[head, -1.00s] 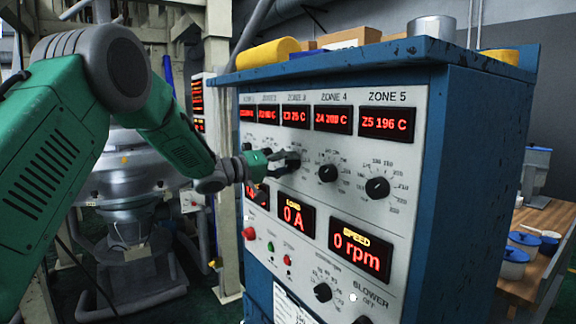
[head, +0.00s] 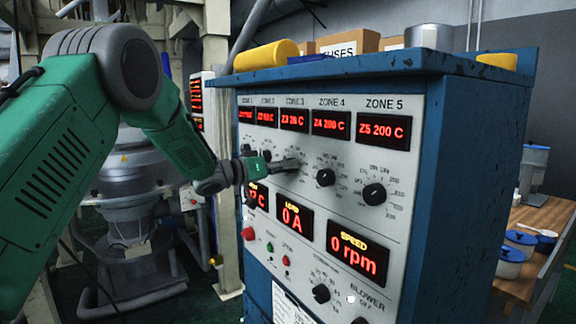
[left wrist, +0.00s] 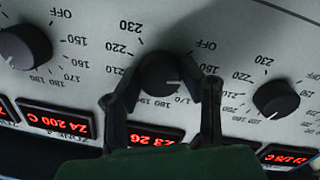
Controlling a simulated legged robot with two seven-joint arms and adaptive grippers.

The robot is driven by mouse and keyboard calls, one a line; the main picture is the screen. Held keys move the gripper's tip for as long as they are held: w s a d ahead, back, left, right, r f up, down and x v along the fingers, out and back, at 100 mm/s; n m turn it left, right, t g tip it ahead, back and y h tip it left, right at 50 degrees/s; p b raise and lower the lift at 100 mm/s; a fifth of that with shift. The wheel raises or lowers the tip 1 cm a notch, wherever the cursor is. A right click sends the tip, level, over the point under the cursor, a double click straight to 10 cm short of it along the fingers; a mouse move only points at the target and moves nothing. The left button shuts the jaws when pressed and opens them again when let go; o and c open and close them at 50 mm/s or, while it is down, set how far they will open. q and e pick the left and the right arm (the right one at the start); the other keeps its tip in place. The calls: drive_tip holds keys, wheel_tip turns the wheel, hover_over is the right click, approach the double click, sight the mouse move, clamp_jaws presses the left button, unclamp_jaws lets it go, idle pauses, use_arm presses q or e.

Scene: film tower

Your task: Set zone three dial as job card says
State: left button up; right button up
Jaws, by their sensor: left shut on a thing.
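The black zone three dial (left wrist: 160,75) sits between the two fingers of my left gripper (left wrist: 168,92) in the left wrist view, which shows the panel upside down. The gripper is shut on it. The dial's white mark points toward the numbers near 170. The zone three display (head: 294,121) is red and seems to read 26 C. In the head view my left gripper (head: 290,165) hides most of this dial. A white sheet (head: 291,306), perhaps the job card, is low on the panel front; its text is unreadable. My right gripper is not in view.
The zone four dial (head: 326,177) is close right of the gripper, and the zone five dial (head: 374,194) is further right. The zone two dial (left wrist: 276,98) is on the other side. Boxes and a yellow roll (head: 266,55) lie on the cabinet top.

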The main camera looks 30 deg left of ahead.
use_arm(q)
drive_tip(key=shift+f+m+t+y+b, duration=0.15)
drive_tip(key=shift+m+y+b, duration=0.2)
drive_tip(key=shift+m+b, duration=2.7)
drive_tip(key=shift+f+m+t+y+b, duration=0.15)
drive_tip(key=shift+m+y+b, duration=0.25)
drive_tip(key=shift+m+b, duration=2.65)
drive_tip(key=shift+f+m+y+b, duration=0.25)
drive_tip(key=shift+m+b, duration=0.85)
drive_tip(key=shift+m, duration=3.9)
drive_tip(key=shift+r, duration=0.1)
drive_tip(key=shift+d, duration=0.1)
drive_tip(key=o, duration=1.1)
drive_tip(key=shift+c, duration=0.2)
drive_tip(key=shift+o, duration=0.4)
drive_tip(key=shift+s+r, duration=0.1)
drive_tip(key=shift+r, duration=0.05)
drive_tip(key=shift+r, duration=0.1)
